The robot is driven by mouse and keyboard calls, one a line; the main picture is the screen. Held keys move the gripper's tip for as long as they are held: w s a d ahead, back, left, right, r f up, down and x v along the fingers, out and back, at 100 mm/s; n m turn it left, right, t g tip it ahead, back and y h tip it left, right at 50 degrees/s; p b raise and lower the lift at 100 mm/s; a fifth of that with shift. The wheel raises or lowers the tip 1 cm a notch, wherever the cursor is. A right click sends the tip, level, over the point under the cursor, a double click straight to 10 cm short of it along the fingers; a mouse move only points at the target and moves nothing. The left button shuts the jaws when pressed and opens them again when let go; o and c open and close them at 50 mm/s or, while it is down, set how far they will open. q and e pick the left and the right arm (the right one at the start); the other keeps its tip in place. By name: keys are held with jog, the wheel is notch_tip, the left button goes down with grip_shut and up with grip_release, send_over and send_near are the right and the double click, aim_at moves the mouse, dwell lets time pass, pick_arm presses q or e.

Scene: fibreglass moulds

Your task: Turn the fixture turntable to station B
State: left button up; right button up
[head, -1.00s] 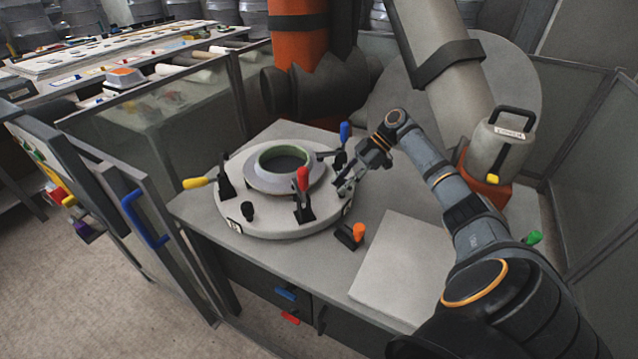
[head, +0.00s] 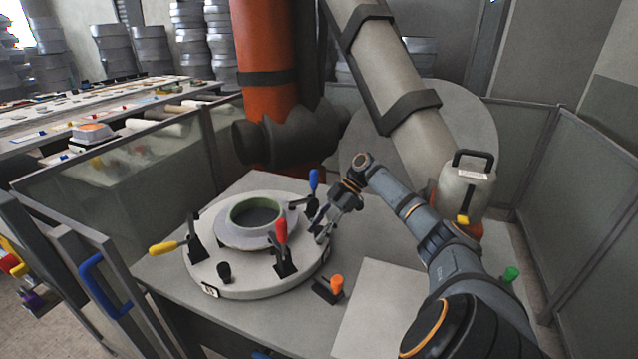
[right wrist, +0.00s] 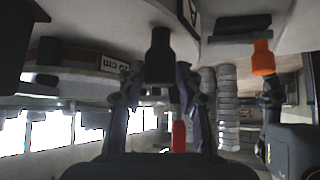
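The fixture turntable (head: 250,286) is a round light-grey disc on the table, carrying a ring-shaped mould (head: 256,236) with a green rim. Yellow (head: 166,248), red (head: 281,232) and blue (head: 314,180) clamp handles stand on it. A short black knob (head: 224,270) is at its front left. Small labels show on its edge; one in the right wrist view reads A (right wrist: 194,14). My right gripper (head: 323,228) is at the disc's right edge. In the right wrist view its fingers (right wrist: 160,85) stand open either side of a black knob (right wrist: 158,55); firm contact is not visible. My left gripper is out of view.
An orange-topped black latch (head: 336,284) sits on the table just in front of the disc. A pale flat sheet (head: 375,305) lies at the front right. A grey canister (head: 466,190) stands behind my right arm. Glass panels and a blue-handled gate (head: 100,285) border the table.

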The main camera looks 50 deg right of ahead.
jog(key=shift+o, duration=1)
jog(key=shift+d+r, duration=0.1)
jog(key=shift+r, duration=0.05)
jog(key=v, duration=0.7)
jog(key=shift+r, duration=0.1)
